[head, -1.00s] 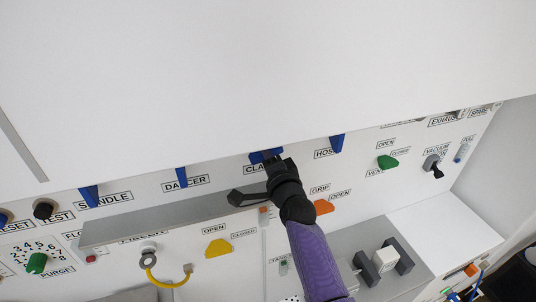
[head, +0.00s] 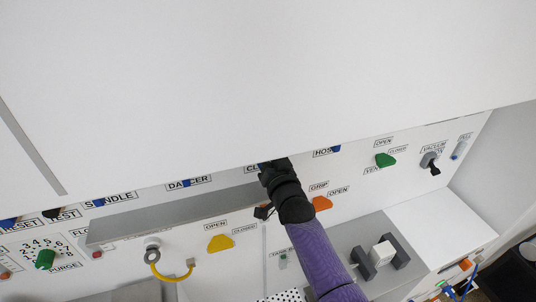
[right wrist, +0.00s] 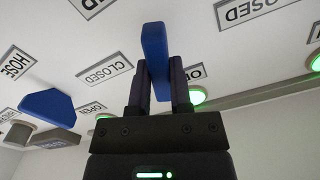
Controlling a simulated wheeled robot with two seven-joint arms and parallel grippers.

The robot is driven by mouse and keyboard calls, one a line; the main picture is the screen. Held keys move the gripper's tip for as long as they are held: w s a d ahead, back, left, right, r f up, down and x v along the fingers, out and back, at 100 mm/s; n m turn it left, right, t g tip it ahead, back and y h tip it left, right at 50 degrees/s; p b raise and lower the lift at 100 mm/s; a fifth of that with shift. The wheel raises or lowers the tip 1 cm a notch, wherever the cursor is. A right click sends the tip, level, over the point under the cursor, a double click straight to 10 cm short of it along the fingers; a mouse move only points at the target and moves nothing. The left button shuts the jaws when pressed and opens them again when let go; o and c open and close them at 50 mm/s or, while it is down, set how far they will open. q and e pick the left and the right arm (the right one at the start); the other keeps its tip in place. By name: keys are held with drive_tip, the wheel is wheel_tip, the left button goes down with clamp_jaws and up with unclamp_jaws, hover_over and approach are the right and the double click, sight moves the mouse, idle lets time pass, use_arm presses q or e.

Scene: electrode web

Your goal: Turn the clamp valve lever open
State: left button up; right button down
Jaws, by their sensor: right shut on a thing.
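The clamp valve lever is a blue bar (right wrist: 154,45) in the right wrist view, standing up between my fingers. A CLOSED label (right wrist: 104,71) is to its left, and a partly hidden label (right wrist: 196,72) is to its right. My right gripper (right wrist: 161,80) is shut on the lever, with one dark finger on each side. In the head view my right gripper (head: 273,170) is up against the panel at the mostly covered clamp label (head: 252,168), and it hides most of the lever. My left gripper is not in view.
Another blue lever (right wrist: 48,106) by the HOSE label is to the left in the right wrist view. A grey ledge (head: 170,214) runs left of my arm in the head view. An orange knob (head: 321,203) is close to my right forearm. A green knob (head: 385,160) is further right.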

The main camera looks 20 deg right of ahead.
drive_tip(key=shift+n, duration=2)
drive_tip(key=c, duration=0.5)
unclamp_jaws()
drive_tip(key=shift+c, duration=0.2)
drive_tip(key=s+p, duration=0.1)
drive_tip(key=s, duration=0.9)
drive_tip(key=shift+d+p, duration=0.15)
drive_tip(key=shift+p, duration=0.15)
